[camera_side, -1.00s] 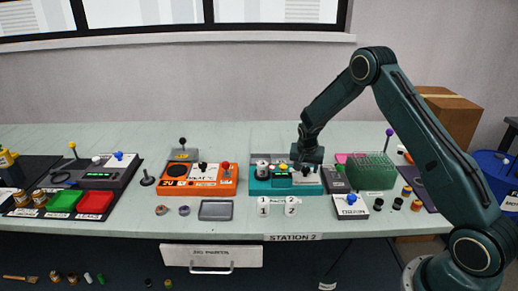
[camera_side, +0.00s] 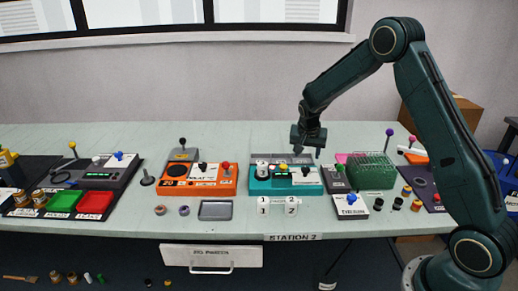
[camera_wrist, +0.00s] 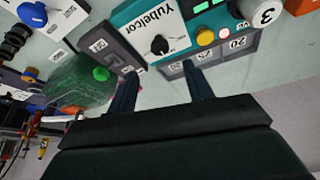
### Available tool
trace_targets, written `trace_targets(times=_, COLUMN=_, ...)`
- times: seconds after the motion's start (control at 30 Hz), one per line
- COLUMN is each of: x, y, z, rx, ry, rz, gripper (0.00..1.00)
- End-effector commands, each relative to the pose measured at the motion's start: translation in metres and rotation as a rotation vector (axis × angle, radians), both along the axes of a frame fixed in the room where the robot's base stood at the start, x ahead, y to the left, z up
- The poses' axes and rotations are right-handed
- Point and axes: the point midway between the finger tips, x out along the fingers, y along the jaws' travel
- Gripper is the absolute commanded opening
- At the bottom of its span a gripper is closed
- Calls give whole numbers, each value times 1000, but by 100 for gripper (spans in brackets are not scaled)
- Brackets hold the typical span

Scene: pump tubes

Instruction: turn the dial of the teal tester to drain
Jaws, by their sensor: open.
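The teal tester (camera_side: 259,187) stands on the bench at centre right in the side view. The dial also shows in the side view (camera_side: 305,171). My gripper (camera_side: 308,151) is above and behind the tester, apart from it. In the wrist view my open gripper (camera_wrist: 163,88) has nothing between its fingers, and the dial lies beyond the fingertips.
An orange device (camera_side: 223,187) stands to the left. A green rack (camera_side: 371,172) and a white box with a blue knob (camera_side: 350,208) stand to the right. White cylinders numbered 1 (camera_side: 263,206) and 2 (camera_side: 291,206) stand before the tester. Grey numbered plates (camera_wrist: 205,57) lie behind it.

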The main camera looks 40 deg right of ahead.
Motion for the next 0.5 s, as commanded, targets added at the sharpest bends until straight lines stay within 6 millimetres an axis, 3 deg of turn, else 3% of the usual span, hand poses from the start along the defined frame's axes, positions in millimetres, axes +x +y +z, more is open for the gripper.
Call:
trace_targets(times=0.2, x=-5, y=10, z=29, rx=-1, ry=-3, rz=2, gripper=51)
trace_targets(times=0.5, x=-9, y=16, z=43, rx=0, ry=-1, rz=0, gripper=51)
